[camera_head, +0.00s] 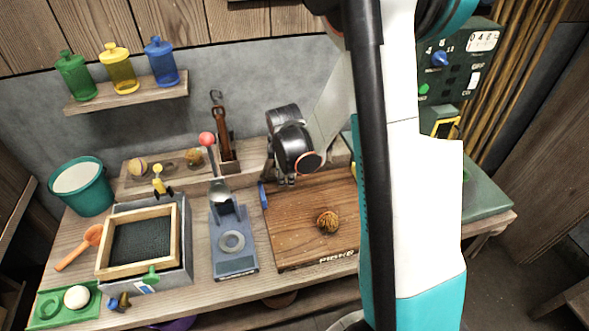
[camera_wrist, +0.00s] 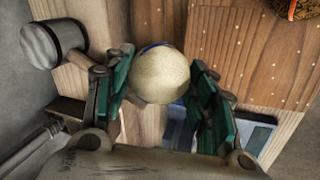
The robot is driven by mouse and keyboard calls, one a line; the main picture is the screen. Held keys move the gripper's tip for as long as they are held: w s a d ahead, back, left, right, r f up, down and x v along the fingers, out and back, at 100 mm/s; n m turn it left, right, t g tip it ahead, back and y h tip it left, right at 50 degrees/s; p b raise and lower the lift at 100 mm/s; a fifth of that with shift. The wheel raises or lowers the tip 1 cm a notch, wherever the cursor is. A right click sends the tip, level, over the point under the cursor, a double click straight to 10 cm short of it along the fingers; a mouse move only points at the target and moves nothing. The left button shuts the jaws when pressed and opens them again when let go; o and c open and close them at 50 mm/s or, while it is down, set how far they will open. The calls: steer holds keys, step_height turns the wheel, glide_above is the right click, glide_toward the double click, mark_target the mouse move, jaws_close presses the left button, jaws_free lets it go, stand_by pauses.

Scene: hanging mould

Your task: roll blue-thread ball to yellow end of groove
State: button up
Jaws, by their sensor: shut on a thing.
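A cream ball with a bit of blue thread at its top edge (camera_wrist: 160,77) sits between the teal fingers of my gripper (camera_wrist: 162,82) in the wrist view. My gripper is shut on it. In the head view my gripper (camera_head: 284,180) is low at the back left of the wooden board (camera_head: 295,250), and it hides the ball. A blue end piece (camera_head: 263,195) stands at the board's left edge. A small yellow piece (camera_head: 354,170) shows at the back right, partly behind my arm. The groove itself is hidden or too small to make out.
A brown ball (camera_head: 328,222) lies on the board, and it also shows in the wrist view (camera_wrist: 298,9). A red-knobbed lever device (camera_head: 234,243) stands left of the board. A grey mallet head (camera_wrist: 55,43) is left of my fingers. My arm covers the right side.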

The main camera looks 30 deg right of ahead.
steer(key=d+f+n+b, duration=0.1)
steer(key=f+b, duration=0.1)
steer(key=f, duration=0.1)
steer(key=d+f+n+b, duration=0.1)
steer(key=f+b, duration=0.1)
steer(key=d+f+b, duration=0.1)
steer(key=f+b, duration=0.2)
steer(key=shift+w+d+f+n+y, duration=0.1)
steer(key=shift+d+f+n+y, duration=0.1)
steer(key=shift+f+n+y, duration=0.15)
stand_by(0.4)
stand_by(0.5)
steer(key=o, duration=1.3)
steer(key=shift+r, duration=0.1)
steer(key=v, duration=1.1)
steer(key=shift+r, duration=0.35)
